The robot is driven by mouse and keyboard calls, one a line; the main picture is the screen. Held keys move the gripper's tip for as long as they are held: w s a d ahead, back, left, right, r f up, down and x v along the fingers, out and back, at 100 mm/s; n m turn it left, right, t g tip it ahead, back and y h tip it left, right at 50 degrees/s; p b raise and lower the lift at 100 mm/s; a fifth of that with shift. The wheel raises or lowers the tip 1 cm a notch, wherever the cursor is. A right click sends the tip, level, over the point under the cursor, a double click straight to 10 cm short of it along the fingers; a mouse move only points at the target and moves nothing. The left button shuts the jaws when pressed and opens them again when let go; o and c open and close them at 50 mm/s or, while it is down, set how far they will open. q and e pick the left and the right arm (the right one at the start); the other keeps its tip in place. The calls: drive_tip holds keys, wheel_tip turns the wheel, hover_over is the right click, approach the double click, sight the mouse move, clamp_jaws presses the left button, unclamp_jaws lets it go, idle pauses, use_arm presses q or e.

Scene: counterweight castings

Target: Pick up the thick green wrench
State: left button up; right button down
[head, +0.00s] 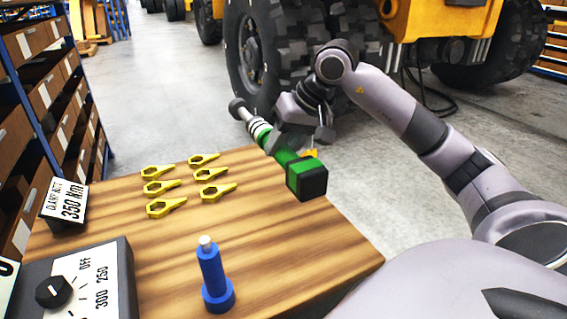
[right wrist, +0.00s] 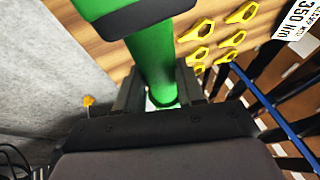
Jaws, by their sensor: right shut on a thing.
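The thick green wrench (head: 305,176) is in my right gripper (head: 284,142), above the table's far right corner in the head view. It has a green body with a black block end towards the camera and a grey rod with a round knob at the far end. In the right wrist view the green wrench (right wrist: 155,60) runs between the two dark fingers of my right gripper (right wrist: 163,100), which are shut on it. It is tilted and looks clear of the table. My left gripper is not in view.
The wooden table (head: 290,245) holds several yellow wrench-shaped pieces (head: 165,188), a blue upright tool (head: 213,278), a dial box (head: 85,285) and a "350 Nm" sign (head: 65,203). Shelves (head: 40,95) stand left. A large vehicle wheel (head: 265,55) is behind.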

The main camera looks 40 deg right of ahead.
wheel_tip(320, 180, up, 11)
drive_tip(key=p, duration=0.2)
drive_tip(key=shift+f, duration=0.2)
drive_tip(key=shift+s, duration=0.1)
idle(1.2)
